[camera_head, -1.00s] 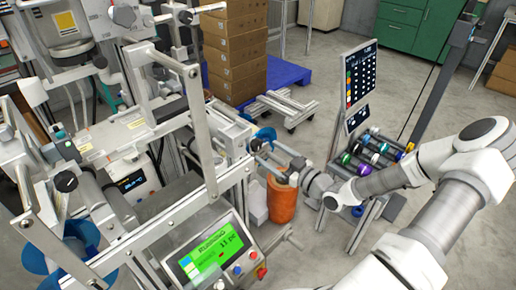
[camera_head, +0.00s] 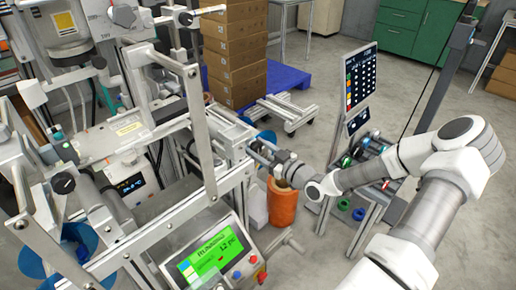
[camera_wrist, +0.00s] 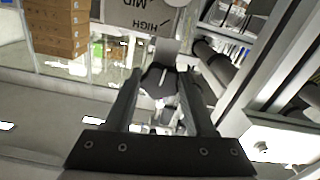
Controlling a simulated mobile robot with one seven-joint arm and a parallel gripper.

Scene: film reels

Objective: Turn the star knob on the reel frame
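A dark lobed knob, apparently the star knob (camera_wrist: 157,80), shows in the wrist view near the fingertips, below a plate marked HIGH and MID (camera_wrist: 140,14). My gripper (camera_wrist: 160,88) has its two fingers apart, with the knob between or just beyond their tips; I cannot tell if they touch it. In the head view my gripper (camera_head: 256,150) is at the right side of the reel frame (camera_head: 205,150), near a blue disc (camera_head: 265,137). The knob cannot be made out there.
A control box with a green screen (camera_head: 213,255) stands at the frame's front. An orange cylinder (camera_head: 283,205) is below my gripper. A rack with coloured rolls (camera_head: 370,150) and an upright panel (camera_head: 352,88) stand right. Boxes (camera_head: 236,50) are behind on a blue pallet.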

